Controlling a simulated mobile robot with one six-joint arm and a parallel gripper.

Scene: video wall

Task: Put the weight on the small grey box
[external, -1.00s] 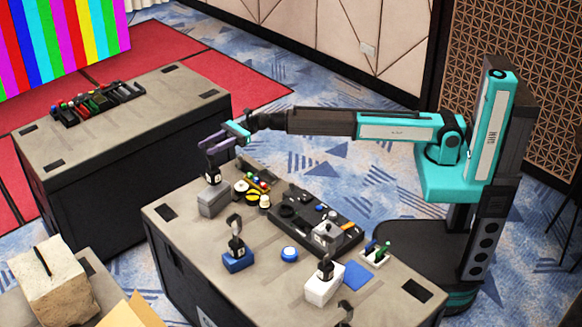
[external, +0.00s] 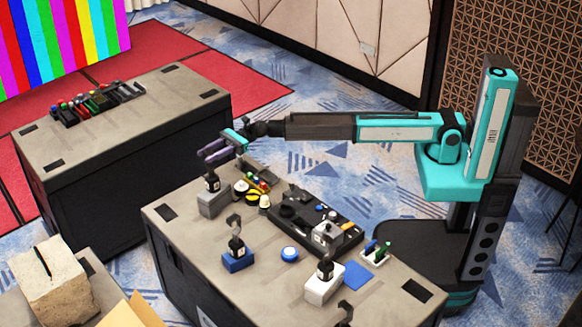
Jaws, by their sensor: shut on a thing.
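My gripper (external: 219,150), with purple fingers, is above the far left corner of the near table. It is shut on the top of a small black weight (external: 211,183). The weight is upright directly over a grey box (external: 212,204), with its bottom at the box top. I cannot tell whether it rests there or hangs just clear.
Similar black hooked pieces stand on a blue box (external: 238,262) and a white box (external: 322,289). A black console (external: 293,211), a round blue object (external: 289,254) and yellow-black items (external: 250,191) crowd the table. Its front left is clear.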

